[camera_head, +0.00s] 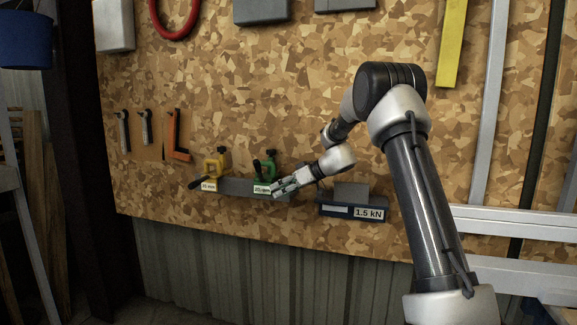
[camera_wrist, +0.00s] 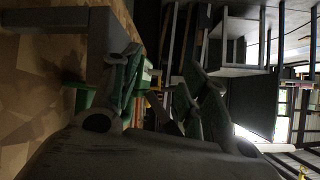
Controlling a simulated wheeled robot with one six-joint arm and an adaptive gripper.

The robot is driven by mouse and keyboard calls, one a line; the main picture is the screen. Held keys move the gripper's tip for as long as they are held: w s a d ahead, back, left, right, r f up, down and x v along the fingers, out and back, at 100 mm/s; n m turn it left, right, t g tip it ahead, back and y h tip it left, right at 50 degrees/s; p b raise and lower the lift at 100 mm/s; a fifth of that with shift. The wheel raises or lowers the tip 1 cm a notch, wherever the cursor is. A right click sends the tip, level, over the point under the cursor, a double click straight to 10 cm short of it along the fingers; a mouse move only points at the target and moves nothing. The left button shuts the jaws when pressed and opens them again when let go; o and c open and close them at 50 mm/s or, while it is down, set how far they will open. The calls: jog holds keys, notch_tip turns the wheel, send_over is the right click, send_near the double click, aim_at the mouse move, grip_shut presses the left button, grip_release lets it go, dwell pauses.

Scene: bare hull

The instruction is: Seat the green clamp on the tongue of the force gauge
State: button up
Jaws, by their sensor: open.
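The green clamp (camera_head: 264,168) stands on a grey ledge (camera_head: 238,188) on the board, above a small label. My gripper (camera_head: 284,186) is open, just right of and in front of the clamp's lower part. In the wrist view, my gripper (camera_wrist: 160,75) has its two fingers apart. Green parts of the clamp (camera_wrist: 84,98) show behind and beside the left finger; I cannot tell whether any of it is between the fingers. The force gauge (camera_head: 336,210), labelled 1.5 kN, is mounted right of the ledge. A grey block, perhaps its tongue (camera_head: 352,192), rises from it.
A yellow clamp (camera_head: 217,165) stands left of the green one on the same ledge. An orange square (camera_head: 176,140) and other tools hang further left. A yellow bar (camera_head: 452,42) hangs at upper right. Metal rails (camera_head: 510,222) cross the right side.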

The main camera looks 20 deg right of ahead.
jog(key=w+d+r+n+t+y, duration=0.1)
jog(key=w+d+r+n+y, duration=0.2)
jog(key=w+r+y, duration=0.3)
jog(key=shift+w+r+t, duration=0.4)
jog(key=shift+w+r, duration=0.2)
